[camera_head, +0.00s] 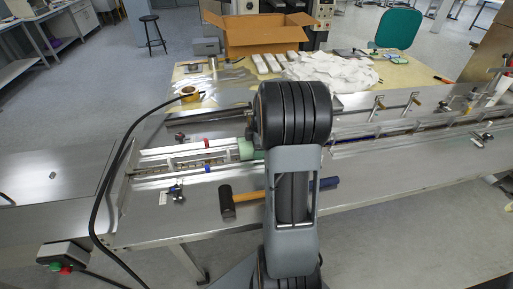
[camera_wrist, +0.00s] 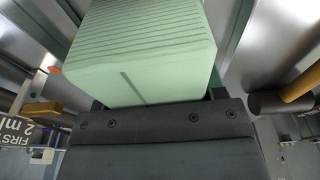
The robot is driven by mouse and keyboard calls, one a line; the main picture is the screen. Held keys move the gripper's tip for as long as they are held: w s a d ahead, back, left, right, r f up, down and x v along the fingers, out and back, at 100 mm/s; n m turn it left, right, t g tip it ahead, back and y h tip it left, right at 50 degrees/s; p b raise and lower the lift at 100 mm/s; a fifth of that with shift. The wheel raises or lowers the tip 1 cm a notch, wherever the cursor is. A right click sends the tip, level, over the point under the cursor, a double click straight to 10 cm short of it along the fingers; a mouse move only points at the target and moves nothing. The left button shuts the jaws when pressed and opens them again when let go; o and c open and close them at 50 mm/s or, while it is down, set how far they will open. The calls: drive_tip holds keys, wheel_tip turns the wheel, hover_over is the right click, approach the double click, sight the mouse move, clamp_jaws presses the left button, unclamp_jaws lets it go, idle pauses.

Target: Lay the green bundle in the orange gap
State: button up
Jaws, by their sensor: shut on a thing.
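The green bundle (camera_wrist: 140,48) is a pale green ribbed block that fills the top middle of the wrist view. My gripper (camera_wrist: 160,112) is shut on it, and its fingers are mostly hidden by the bundle. In the head view only a small part of the green bundle (camera_head: 246,149) shows, left of my arm, over or at the conveyor channel (camera_head: 168,158). My arm hides the gripper there. A small orange spot (camera_wrist: 54,70) shows left of the bundle in the wrist view. I cannot make out the orange gap itself. Whether the bundle touches the channel cannot be told.
A hammer (camera_head: 252,197) lies on the steel front bench, right of the channel's near side. Red (camera_head: 206,142) and blue (camera_head: 207,168) clips sit on the channel rails. Behind are an open cardboard box (camera_head: 265,35) and white packets. A black cable hangs at left.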

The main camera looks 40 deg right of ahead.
drive_tip(key=shift+s+a+f, duration=0.1)
drive_tip(key=shift+s+f, duration=0.05)
drive_tip(key=shift+f, duration=0.3)
drive_tip(key=o, duration=1)
drive_tip(key=shift+f, duration=0.1)
drive_tip(key=r, duration=0.5)
drive_tip(key=d+r, duration=0.1)
drive_tip(key=r, duration=0.4)
drive_tip(key=d+r, duration=0.1)
drive_tip(key=r, duration=0.3)
drive_tip(key=shift+s+r+p, duration=0.15)
drive_tip(key=shift+r+p, duration=0.15)
drive_tip(key=shift+r, duration=0.1)
